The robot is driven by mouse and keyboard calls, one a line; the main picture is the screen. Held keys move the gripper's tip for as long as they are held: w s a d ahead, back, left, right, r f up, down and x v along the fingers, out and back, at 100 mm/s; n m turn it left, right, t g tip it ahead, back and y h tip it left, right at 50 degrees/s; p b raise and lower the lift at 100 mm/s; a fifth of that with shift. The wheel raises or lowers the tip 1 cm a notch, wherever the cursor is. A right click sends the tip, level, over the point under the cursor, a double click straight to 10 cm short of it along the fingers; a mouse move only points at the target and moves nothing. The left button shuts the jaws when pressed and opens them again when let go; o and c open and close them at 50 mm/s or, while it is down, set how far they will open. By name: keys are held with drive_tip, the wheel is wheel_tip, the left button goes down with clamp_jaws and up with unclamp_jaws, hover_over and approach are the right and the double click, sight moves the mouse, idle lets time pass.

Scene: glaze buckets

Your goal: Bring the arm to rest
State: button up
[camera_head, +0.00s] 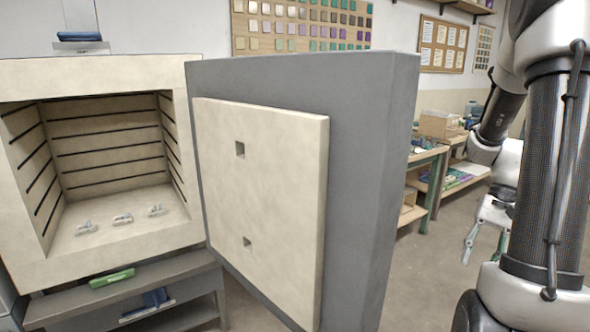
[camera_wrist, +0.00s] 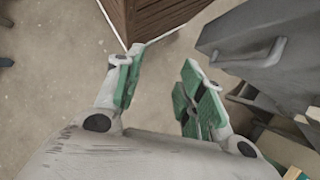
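My arm shows at the right of the head view, folded, with its links beside the open kiln door. My gripper (camera_head: 474,248) hangs below the wrist, pointing down over bare floor. In the wrist view my gripper (camera_wrist: 158,88) has its two green-padded fingers apart, with floor visible between them. Nothing is held between the fingers. Part of the gripper is hidden behind my arm link in the head view.
An open kiln (camera_head: 110,150) stands at the left with several small pieces on its floor. Its grey door (camera_head: 375,190) swings out toward me. A workbench (camera_head: 432,168) stands behind. A brown wooden box (camera_wrist: 150,14) and a grey bin (camera_wrist: 270,45) show in the wrist view.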

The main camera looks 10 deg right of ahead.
drive_tip(key=s+a+r+n+t+h, duration=0.2)
drive_tip(key=a+r+n+t, duration=0.1)
drive_tip(key=a+r, duration=0.3)
drive_tip(key=s+a+r+n+t+h, duration=0.2)
drive_tip(key=s+a+r+n+t, duration=0.1)
drive_tip(key=r, duration=0.6)
drive_tip(key=a+n+t, duration=0.1)
drive_tip(key=a+n, duration=0.1)
drive_tip(key=a, duration=0.1)
drive_tip(key=shift+a+r+n, duration=0.3)
drive_tip(key=shift+a+r, duration=0.05)
drive_tip(key=shift+a, duration=0.05)
